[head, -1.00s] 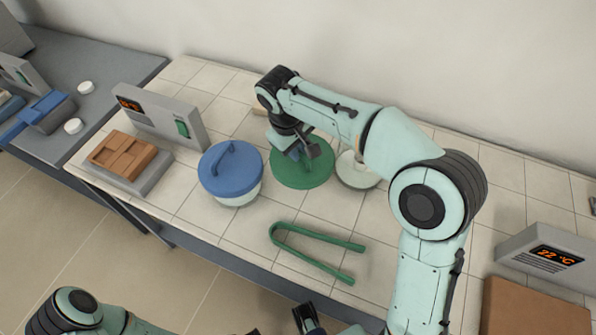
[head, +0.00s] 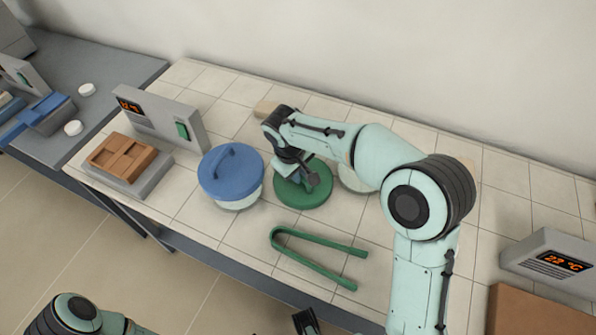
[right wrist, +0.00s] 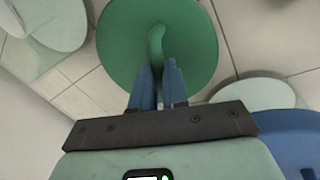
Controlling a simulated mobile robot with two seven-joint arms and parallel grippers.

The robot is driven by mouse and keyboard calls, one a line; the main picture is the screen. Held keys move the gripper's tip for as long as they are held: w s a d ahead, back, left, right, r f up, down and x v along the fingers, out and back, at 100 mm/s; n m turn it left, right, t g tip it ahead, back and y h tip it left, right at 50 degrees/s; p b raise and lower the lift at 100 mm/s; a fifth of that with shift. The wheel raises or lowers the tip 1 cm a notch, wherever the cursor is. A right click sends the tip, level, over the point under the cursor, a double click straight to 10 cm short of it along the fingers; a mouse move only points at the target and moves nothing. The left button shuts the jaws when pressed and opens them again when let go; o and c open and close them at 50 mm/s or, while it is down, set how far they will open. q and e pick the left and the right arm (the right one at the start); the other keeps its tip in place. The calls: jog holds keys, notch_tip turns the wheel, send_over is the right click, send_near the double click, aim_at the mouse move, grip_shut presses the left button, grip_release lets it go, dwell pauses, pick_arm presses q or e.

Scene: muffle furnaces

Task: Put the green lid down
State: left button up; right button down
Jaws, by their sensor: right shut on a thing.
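The green lid (head: 316,198) is a round disc with an arched handle, just right of the blue-lidded pot in the head view. My right gripper (head: 303,178) is above it and shut on its handle. In the right wrist view the blue fingertips (right wrist: 159,72) sit either side of the handle, with the lid (right wrist: 195,45) beyond them. The lid looks level and close to the tiled top; whether it touches is hidden. Of my left gripper only a dark piece (head: 306,322) shows at the bottom edge; its opening cannot be judged.
A blue-lidded pot (head: 230,173) stands close left of the lid. A pale pot (head: 357,180) stands close right, partly behind my arm. Green tongs (head: 315,262) lie in front on the tiled table (head: 215,225). A furnace (head: 160,124) stands at the left, another display unit (head: 550,254) at the right.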

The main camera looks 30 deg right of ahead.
jog(key=c, duration=1.1)
grip_release()
jog(key=shift+c, duration=0.2)
notch_tip(320, 180, up, 12)
jog(key=a+p, duration=0.2)
jog(key=shift+s+a, duration=0.15)
jog(key=shift+s, duration=0.25)
jog(key=shift+f, duration=0.1)
